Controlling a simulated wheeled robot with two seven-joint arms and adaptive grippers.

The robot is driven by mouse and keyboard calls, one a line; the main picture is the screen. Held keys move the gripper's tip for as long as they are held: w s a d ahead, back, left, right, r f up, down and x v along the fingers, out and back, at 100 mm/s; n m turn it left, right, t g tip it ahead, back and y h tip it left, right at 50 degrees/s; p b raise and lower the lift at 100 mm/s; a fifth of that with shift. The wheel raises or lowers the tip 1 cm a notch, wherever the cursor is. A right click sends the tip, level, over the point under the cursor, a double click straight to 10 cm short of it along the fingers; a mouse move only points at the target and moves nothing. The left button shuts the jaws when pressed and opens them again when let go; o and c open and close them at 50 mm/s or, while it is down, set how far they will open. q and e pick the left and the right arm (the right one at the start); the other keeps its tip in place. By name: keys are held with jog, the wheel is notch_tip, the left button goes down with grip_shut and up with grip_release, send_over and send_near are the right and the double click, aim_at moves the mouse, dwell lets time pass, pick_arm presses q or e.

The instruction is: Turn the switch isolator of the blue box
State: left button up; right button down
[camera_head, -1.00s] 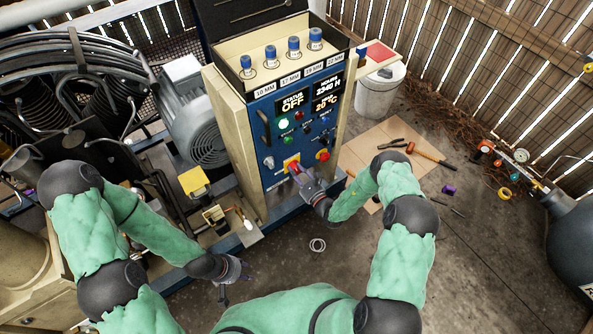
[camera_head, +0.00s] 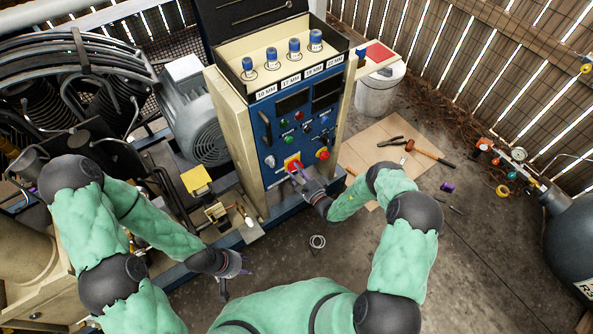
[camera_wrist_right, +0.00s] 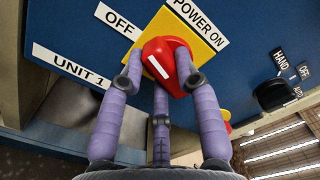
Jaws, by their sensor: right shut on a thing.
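The blue box (camera_head: 272,128) is a control panel on a beige cabinet. Its switch isolator (camera_wrist_right: 167,65) is a red knob on a yellow plate (camera_wrist_right: 202,30), labelled "OFF" and "POWER ON"; in the head view the yellow plate and red knob (camera_head: 293,164) sit low on the panel. My right gripper (camera_wrist_right: 163,80) is shut on the red knob, with purple fingers on both sides of it. The knob's white mark looks tilted in the wrist view. The panel's two displays are dark. My left gripper (camera_head: 240,270) is low at the left, away from the panel; its finger opening is unclear.
A black selector knob (camera_wrist_right: 275,93) marked "HAND" and "OFF" is right of the isolator in the wrist view. A red emergency button (camera_head: 322,154) is close by. Tools, including a hammer (camera_head: 428,152), lie on cardboard at right. A motor (camera_head: 193,110) stands left.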

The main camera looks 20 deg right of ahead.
jog(key=shift+f+n, duration=0.15)
jog(key=shift+n, duration=1.65)
jog(key=c, duration=0.9)
grip_release()
jog(key=shift+d, duration=0.1)
jog(key=v, duration=1.2)
